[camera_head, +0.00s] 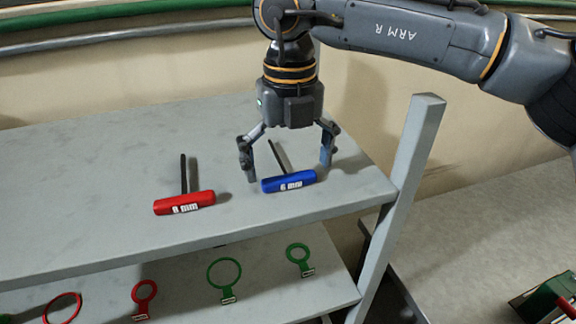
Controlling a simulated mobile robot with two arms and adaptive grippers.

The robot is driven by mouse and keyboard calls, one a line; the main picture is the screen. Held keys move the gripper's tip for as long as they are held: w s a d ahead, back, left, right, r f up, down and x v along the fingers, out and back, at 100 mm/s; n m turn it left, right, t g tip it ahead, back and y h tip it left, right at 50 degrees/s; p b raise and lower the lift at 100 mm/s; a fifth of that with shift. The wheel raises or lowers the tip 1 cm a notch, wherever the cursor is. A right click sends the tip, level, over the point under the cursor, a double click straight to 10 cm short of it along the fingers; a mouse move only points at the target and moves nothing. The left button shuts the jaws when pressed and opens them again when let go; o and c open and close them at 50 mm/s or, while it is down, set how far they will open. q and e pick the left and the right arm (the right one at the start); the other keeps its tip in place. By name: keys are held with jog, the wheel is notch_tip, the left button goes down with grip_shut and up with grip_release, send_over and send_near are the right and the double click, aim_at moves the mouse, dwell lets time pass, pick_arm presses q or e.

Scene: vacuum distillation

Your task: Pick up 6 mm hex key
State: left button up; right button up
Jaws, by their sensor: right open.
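The 6 mm hex key (289,181) has a blue handle with a white label and lies on the upper grey shelf. Its dark shaft points away toward the back. My right gripper (287,165) is open and points down, with one finger on each side of the hex key at the handle and shaft. Whether a finger touches the key I cannot tell. My left gripper is not in view.
A red-handled hex key labelled 8 mm (184,203) lies to the left on the same shelf (80,190). A shelf post (402,190) rises at the right. Red and green rings (224,274) lie on the lower shelf. Pipes run along the wall behind.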

jog(key=shift+w+f, duration=0.1)
jog(key=shift+f, duration=0.2)
jog(key=c, duration=1)
jog(key=shift+c, duration=0.2)
